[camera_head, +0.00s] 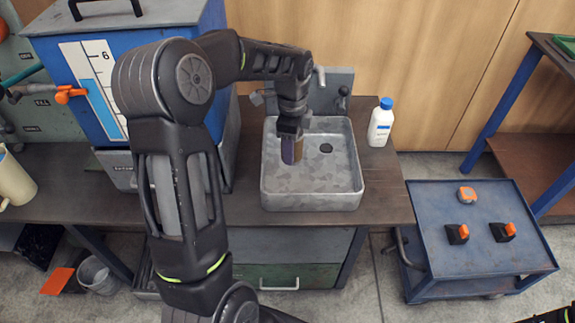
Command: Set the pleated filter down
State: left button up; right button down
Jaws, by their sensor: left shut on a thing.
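The pleated filter (297,149) is a small upright piece, brownish with a purple-grey side, over the left part of the grey metal sink (335,190). My left gripper (291,138) points down and is shut on its upper end. The gripper hides the filter's top. I cannot tell whether the filter's lower end touches the sink floor or hangs just above it.
A white bottle with a blue cap (380,124) stands right of the sink. A faucet (320,77) is behind it. A blue tank (95,75) stands left on the dark counter (385,205). A blue cart (480,262) holds small orange-topped items. The sink's right side is clear.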

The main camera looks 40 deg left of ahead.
pick_arm(q)
jog(key=shift+w+d, duration=0.1)
jog(key=shift+d, duration=0.05)
jog(key=shift+f, duration=0.45)
send_over(292, 182)
notch_tip(292, 182, down, 5)
jog(key=shift+f, duration=0.2)
jog(key=shift+f+b, duration=0.3)
jog(key=shift+f, duration=1.55)
jog(key=shift+f, duration=0.15)
jog(key=o, duration=1.5)
jog(key=shift+c, duration=0.2)
